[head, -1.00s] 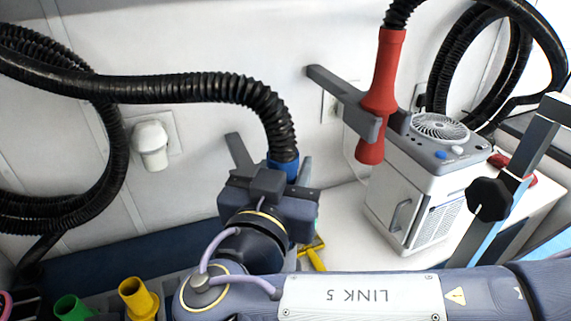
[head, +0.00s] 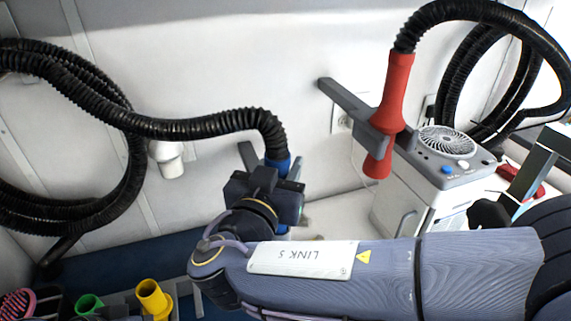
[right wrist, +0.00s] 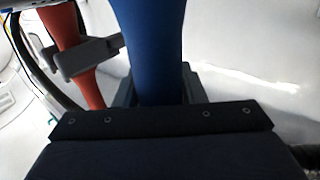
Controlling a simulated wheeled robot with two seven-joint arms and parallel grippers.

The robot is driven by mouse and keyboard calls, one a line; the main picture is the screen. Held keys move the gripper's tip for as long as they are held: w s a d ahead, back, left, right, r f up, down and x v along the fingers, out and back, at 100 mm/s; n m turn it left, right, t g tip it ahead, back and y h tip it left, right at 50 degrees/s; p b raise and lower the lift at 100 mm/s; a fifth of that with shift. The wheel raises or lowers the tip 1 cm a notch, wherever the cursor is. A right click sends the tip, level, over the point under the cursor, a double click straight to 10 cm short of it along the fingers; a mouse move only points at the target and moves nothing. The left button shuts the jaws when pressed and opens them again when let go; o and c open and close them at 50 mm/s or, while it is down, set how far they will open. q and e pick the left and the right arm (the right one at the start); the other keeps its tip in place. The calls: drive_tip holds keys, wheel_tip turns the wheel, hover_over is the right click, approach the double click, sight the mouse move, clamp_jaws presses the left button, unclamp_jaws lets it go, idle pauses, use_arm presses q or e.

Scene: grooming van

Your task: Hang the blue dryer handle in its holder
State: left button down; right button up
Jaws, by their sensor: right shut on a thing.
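The blue dryer handle (head: 278,164) hangs from a black ribbed hose. My right gripper (head: 270,188) is shut on it; the gripper body hides most of the handle in the head view. In the right wrist view the blue handle (right wrist: 150,45) stands roughly upright between grey pieces. A grey wall bracket (head: 247,154), apparently its holder, shows just left of the handle, its front end hidden behind my gripper. I cannot tell whether the handle is inside it or touching it. My left gripper is not in view.
A red dryer handle (head: 396,95) hangs in a similar grey holder (head: 350,103) to the right. A white dryer unit (head: 436,175) stands below it. Coiled hoses hang at both sides. Yellow (head: 153,299) and green cups are at lower left.

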drive_tip(key=w+a+b, duration=0.2)
drive_tip(key=w+b, duration=0.1)
drive_tip(key=w, duration=0.3)
drive_tip(key=shift+w, duration=0.2)
drive_tip(key=shift+r, duration=0.1)
idle(0.3)
drive_tip(key=shift+b, duration=0.35)
drive_tip(key=shift+b, duration=0.5)
idle(0.9)
